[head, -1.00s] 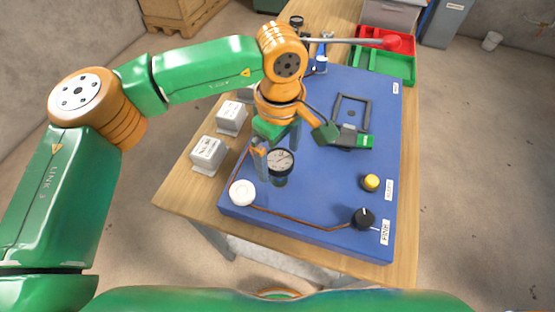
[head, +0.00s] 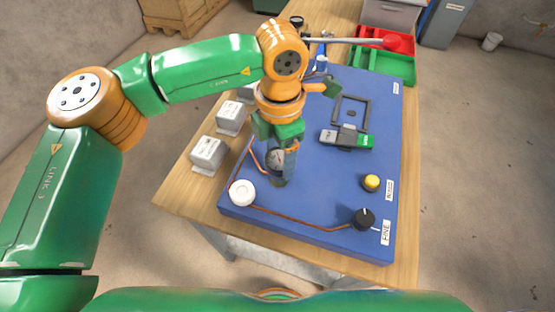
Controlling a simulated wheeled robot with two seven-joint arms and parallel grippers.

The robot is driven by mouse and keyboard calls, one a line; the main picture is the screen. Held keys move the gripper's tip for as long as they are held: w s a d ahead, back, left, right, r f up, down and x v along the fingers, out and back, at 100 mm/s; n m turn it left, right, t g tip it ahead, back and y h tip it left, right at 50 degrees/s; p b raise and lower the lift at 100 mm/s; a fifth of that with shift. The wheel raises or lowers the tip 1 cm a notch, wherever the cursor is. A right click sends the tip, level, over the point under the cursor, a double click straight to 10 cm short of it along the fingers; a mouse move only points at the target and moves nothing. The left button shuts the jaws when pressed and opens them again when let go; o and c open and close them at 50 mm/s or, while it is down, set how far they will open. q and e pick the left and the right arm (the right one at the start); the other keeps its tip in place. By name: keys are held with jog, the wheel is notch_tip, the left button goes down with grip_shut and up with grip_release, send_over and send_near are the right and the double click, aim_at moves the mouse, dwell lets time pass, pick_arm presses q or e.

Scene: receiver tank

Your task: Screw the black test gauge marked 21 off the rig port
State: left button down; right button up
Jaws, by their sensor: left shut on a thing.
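The black test gauge (head: 273,158) with its pale round dial stands on the blue rig panel (head: 320,190), behind the white round knob. Its dial is partly covered by a finger, and its marking is too small to read. My left gripper (head: 283,168) reaches down from above and is shut on the gauge, with a finger across its near right side. The rig port under the gauge is hidden by gauge and fingers. My right gripper is not in view.
A white knob (head: 242,192), a black knob (head: 363,219) and a yellow button (head: 371,182) stand on the panel. A green-and-grey device (head: 347,138) lies right of the gripper. White boxes (head: 207,154) stand left. Red and green bins (head: 385,65) are at the back.

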pick_arm(q)
jog(key=n, duration=0.9)
jog(key=shift+n, duration=0.3)
jog(key=shift+r+p, duration=2.1)
jog(key=shift+r, duration=1.1)
jog(key=shift+f, duration=0.1)
